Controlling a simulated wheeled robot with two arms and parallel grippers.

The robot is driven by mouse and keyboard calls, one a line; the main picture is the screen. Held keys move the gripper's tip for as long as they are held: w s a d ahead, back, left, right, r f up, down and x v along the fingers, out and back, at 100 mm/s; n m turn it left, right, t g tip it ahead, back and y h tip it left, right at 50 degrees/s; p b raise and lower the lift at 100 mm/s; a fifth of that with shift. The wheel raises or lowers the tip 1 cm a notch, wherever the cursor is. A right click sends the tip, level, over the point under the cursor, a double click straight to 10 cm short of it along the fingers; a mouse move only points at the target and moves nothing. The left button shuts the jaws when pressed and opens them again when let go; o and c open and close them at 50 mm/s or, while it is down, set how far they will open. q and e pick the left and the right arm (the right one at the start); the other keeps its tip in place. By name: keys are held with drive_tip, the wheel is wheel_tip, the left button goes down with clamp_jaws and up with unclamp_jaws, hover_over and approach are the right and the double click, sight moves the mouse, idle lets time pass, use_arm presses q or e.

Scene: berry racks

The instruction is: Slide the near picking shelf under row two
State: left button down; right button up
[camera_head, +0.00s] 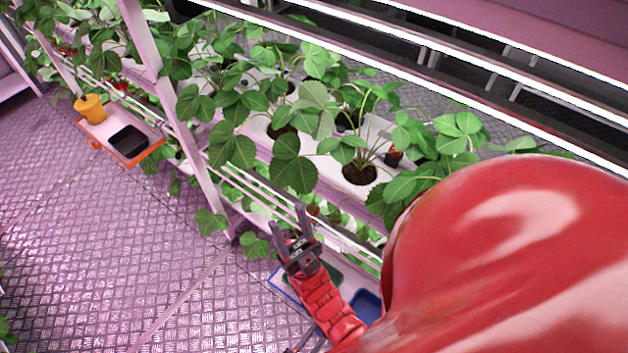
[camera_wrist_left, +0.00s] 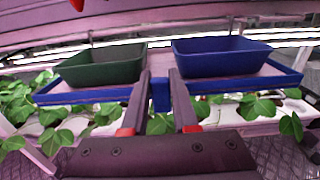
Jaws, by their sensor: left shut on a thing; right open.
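The near picking shelf is a pale tray with a blue rim (camera_head: 284,289), low beside the rack and partly hidden by my red arm in the head view. In the left wrist view its blue rim (camera_wrist_left: 75,97) spans the picture, with a green bin (camera_wrist_left: 103,66) and a blue bin (camera_wrist_left: 222,57) on it. My left gripper (camera_wrist_left: 161,73) is shut on the blue tab (camera_wrist_left: 160,96) at the shelf's front middle. My right gripper (camera_head: 287,221) has its jaws apart and empty, above the shelf beside the rack.
Strawberry plants in white troughs (camera_head: 325,165) fill the rack; leaves hang over its side. A white post (camera_head: 190,140) stands left of my right gripper. An orange-edged shelf (camera_head: 148,153) with a yellow cup (camera_head: 90,108) and black bin (camera_head: 128,141) is further left. The metal floor (camera_head: 100,240) is clear.

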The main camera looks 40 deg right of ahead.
use_arm(q)
drive_tip(key=shift+s+f, duration=0.1)
drive_tip(key=c, duration=0.7)
unclamp_jaws()
drive_tip(key=shift+a, duration=0.1)
drive_tip(key=b+v, duration=0.2)
drive_tip(key=v, duration=1.5)
drive_tip(key=shift+a, duration=0.15)
